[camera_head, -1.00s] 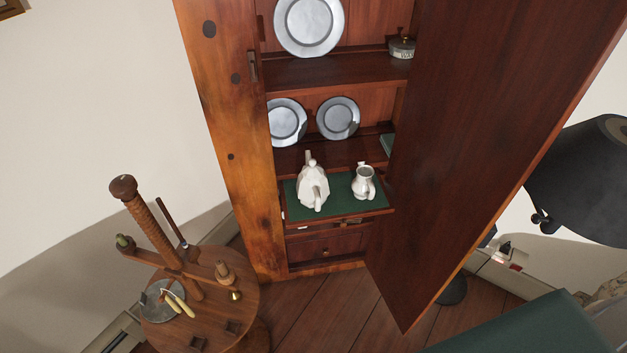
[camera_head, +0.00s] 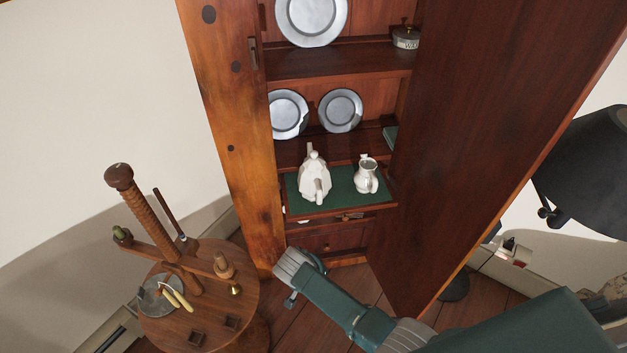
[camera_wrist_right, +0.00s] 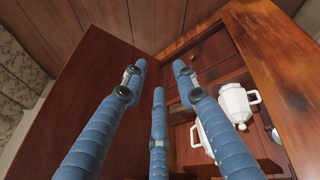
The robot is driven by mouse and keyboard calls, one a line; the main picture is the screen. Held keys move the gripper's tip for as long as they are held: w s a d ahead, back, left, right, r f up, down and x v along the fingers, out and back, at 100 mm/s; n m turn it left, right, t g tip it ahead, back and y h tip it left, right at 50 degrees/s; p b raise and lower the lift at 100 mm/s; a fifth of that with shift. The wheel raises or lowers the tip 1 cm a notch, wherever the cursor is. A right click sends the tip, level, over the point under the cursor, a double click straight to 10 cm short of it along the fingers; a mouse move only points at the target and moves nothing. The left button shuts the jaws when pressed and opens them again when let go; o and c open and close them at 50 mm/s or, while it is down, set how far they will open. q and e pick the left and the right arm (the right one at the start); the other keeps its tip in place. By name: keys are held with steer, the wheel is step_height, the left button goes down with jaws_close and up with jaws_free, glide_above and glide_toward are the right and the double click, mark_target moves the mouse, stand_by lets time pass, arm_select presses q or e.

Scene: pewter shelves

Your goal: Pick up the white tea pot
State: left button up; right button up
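The white tea pot (camera_head: 315,182) is faceted and stands upright on a green-lined pull-out shelf (camera_head: 340,187) in the wooden cabinet. It also shows at the right of the right wrist view (camera_wrist_right: 236,103), past the fingers. My right gripper (camera_wrist_right: 158,78) has three blue fingers spread apart with nothing between them. In the head view my right arm reaches in from the lower right, low in front of the cabinet and below the tea pot; its fingers are mostly hidden there. My left gripper is not in view.
A small white pitcher (camera_head: 366,175) stands right of the tea pot. The open cabinet door (camera_head: 470,130) rises on the right. Pewter plates (camera_head: 340,110) stand on the shelf behind. A round wooden stand (camera_head: 215,310) is at lower left. A dark lamp (camera_head: 590,170) is at far right.

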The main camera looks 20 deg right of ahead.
steer(key=w+a+r+m+t+h, duration=0.1)
steer(key=w+r+m, duration=0.1)
steer(key=w+r, duration=0.45)
steer(key=w+r+m+t+h, duration=0.1)
steer(key=w+r+m+h, duration=0.15)
steer(key=r, duration=0.65)
steer(key=m, duration=0.4)
glide_toward(320, 199)
steer(key=shift+h, duration=0.35)
steer(key=x, duration=0.4)
steer(key=shift+w+d+f+b, duration=0.2)
steer(key=shift+w+f+b, duration=0.05)
steer(key=shift+f+b, duration=0.05)
steer(key=shift+a+f+p+x, duration=0.1)
steer(key=shift+p+x, duration=0.05)
steer(key=shift+x, duration=1.35)
steer(key=shift+a+f+p+x, duration=0.15)
steer(key=shift+x, duration=1.35)
jaws_close()
steer(key=shift+w+r, duration=0.1)
steer(key=shift+r, duration=0.1)
